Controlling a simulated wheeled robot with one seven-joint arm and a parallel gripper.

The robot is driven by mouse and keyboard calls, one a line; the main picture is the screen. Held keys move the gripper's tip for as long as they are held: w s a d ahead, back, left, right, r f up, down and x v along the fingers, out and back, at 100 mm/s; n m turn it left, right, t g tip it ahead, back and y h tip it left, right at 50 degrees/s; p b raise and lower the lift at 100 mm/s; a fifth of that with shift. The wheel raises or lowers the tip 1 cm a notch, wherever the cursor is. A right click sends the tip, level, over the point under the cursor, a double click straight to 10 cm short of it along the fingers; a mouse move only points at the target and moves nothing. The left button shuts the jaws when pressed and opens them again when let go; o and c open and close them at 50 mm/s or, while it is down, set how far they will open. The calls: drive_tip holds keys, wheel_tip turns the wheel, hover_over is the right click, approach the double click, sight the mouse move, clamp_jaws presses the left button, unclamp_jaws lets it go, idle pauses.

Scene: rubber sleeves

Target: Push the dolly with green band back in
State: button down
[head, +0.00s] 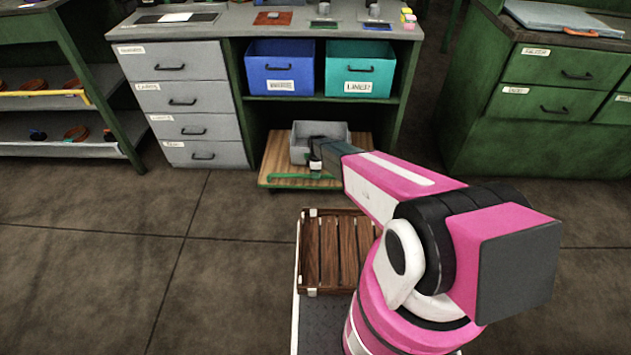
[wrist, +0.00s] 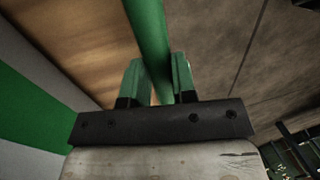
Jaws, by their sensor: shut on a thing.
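The dolly (head: 274,160) is a low wooden platform, partly under the bench and sticking out at its front. A grey bin (head: 303,131) stands on it. A green bar (head: 290,178) runs along the dolly's front edge. My gripper (head: 316,168) is at this bar. In the wrist view, my gripper's green fingers (wrist: 157,80) are shut around the green bar (wrist: 148,35), with the wooden deck (wrist: 75,40) beside it. A green band (wrist: 40,110) on a grey surface shows at the left there. My arm hides the dolly's right part in the head view.
The bench holds a blue bin (head: 283,66) and a teal bin (head: 360,70) on a shelf above the dolly. Grey drawers (head: 182,98) stand left of the opening, a green cabinet (head: 540,105) to the right. A slatted wooden crate (head: 335,252) sits close in front of me.

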drive_tip(key=w, duration=2.5)
drive_tip(key=shift+d, duration=0.4)
drive_tip(key=c, duration=1)
unclamp_jaws()
drive_tip(key=shift+w, duration=0.1)
drive_tip(key=shift+o, duration=0.4)
drive_tip(key=shift+s, duration=0.25)
drive_tip(key=s+a, duration=0.1)
drive_tip(key=s, duration=2.8)
drive_tip(key=shift+s, duration=0.35)
